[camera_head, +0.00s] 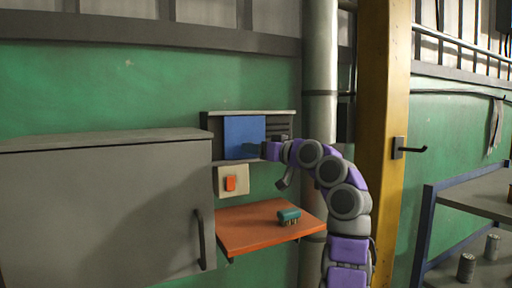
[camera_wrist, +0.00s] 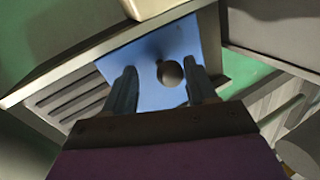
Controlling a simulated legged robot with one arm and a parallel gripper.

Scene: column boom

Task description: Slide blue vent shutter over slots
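The blue vent shutter (camera_head: 243,137) sits on the left part of a grey wall vent, and dark slots (camera_head: 279,128) show uncovered to its right. In the wrist view the blue shutter (camera_wrist: 150,48) has a round dark knob (camera_wrist: 171,74), and the slots (camera_wrist: 68,98) lie to the left. My gripper (camera_wrist: 163,72) is open, with one finger on each side of the knob and gaps visible on both sides. In the head view my gripper (camera_head: 264,150) is at the shutter's lower right edge, and the knob is hidden there.
An orange shelf (camera_head: 245,232) below holds a small green object (camera_head: 289,216). A panel with an orange switch (camera_head: 231,184) is under the vent. A grey cabinet (camera_head: 100,215) stands at left. A pale pipe (camera_head: 320,70) and a yellow column (camera_head: 384,100) stand at right.

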